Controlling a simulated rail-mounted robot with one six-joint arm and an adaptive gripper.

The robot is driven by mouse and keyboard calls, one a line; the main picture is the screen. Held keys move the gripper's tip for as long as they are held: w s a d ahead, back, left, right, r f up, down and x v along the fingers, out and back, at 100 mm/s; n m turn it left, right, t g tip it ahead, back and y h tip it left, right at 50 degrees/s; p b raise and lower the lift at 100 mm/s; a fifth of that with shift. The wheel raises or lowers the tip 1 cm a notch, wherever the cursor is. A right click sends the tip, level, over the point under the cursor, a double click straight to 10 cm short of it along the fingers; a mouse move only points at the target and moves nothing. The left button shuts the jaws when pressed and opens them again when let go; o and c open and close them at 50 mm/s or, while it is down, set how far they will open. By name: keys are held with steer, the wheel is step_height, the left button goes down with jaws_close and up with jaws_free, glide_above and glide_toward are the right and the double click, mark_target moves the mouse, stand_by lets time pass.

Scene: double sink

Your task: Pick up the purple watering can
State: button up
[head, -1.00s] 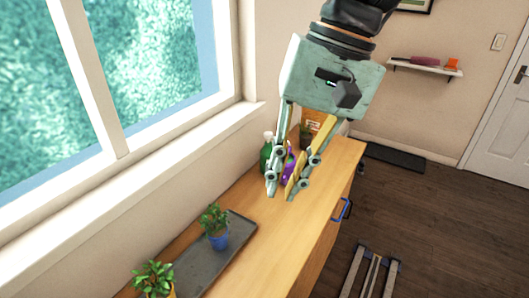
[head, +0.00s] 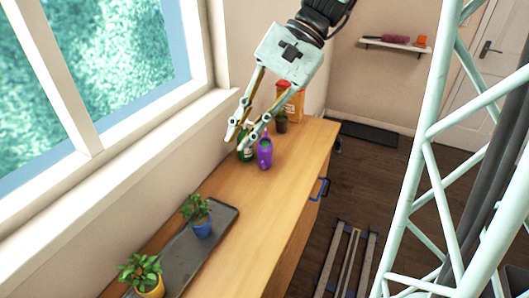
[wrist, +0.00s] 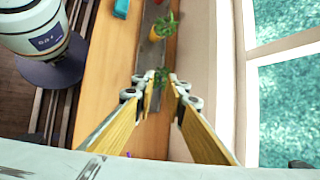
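Only a tiny purple bit (wrist: 128,155) shows at the bottom there, probably the can; the rest is hidden.
A dark tray (head: 172,262) with a blue-potted plant (head: 202,225) and a yellow-potted plant (head: 150,286) lies at the front of the counter (head: 245,225). A dark pot (head: 281,125) and an orange-and-white package (head: 291,103) stand behind. The window wall borders the left.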

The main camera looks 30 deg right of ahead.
steer(key=w+d+f+m+t+y+p, duration=0.1)
steer(key=w+d+f+m+t+y, duration=0.15)
steer(key=w+d+f+m, duration=0.4)
steer(key=w+d+f+m+t+y, duration=0.1)
steer(key=w+d+f+y, duration=0.2)
steer(key=w+d, duration=0.6)
steer(key=m+t, duration=0.9)
glide_toward(266, 136)
steer(key=d+f, duration=0.1)
steer(key=w+d+f, duration=0.1)
steer(key=d, duration=0.1)
steer(key=d+f, duration=0.1)
steer(key=d, duration=0.1)
steer(key=shift+w+d+f, duration=0.1)
steer(key=shift+w+d, duration=0.1)
steer(key=shift+w, duration=0.15)
steer(key=shift+w+a, duration=0.1)
steer(key=shift+x, duration=4.2)
steer(key=shift+a, duration=0.2)
steer(key=shift+b+x, duration=0.5)
steer(key=shift+x, duration=1.95)
